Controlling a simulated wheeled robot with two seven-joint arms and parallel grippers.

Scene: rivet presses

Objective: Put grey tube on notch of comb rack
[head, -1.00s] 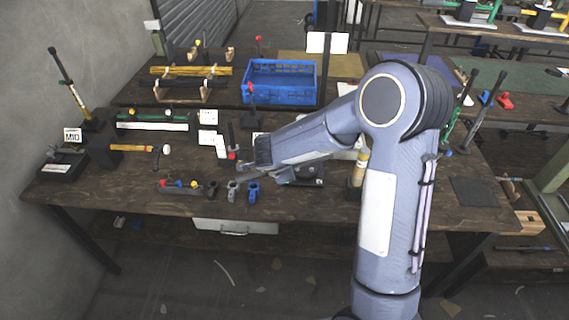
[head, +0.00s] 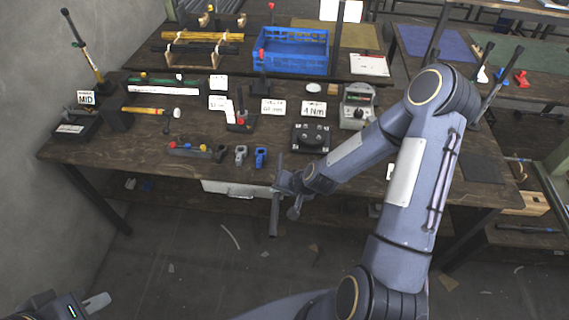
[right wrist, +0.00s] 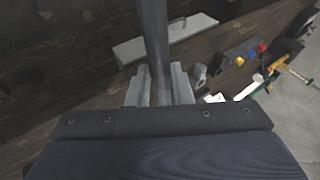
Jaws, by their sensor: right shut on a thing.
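The grey tube (head: 275,213) is held upright by my right gripper (head: 286,184), in front of the table's front edge. In the right wrist view the tube (right wrist: 154,40) runs up between the two fingers of the right gripper (right wrist: 159,85), which are shut on it. A wooden rack (head: 215,59) at the back left of the table, probably the comb rack, carries yellow and dark tubes; its notches are too small to make out. My left gripper (head: 96,303) is partly in view at the bottom left, away from the table; its opening is unclear.
A blue crate (head: 290,67) stands right of the rack. Small clamps (head: 261,157) and a strip with coloured knobs (head: 190,151) lie near the front edge. A black case (head: 311,138) and a gauge box (head: 357,107) stand further right.

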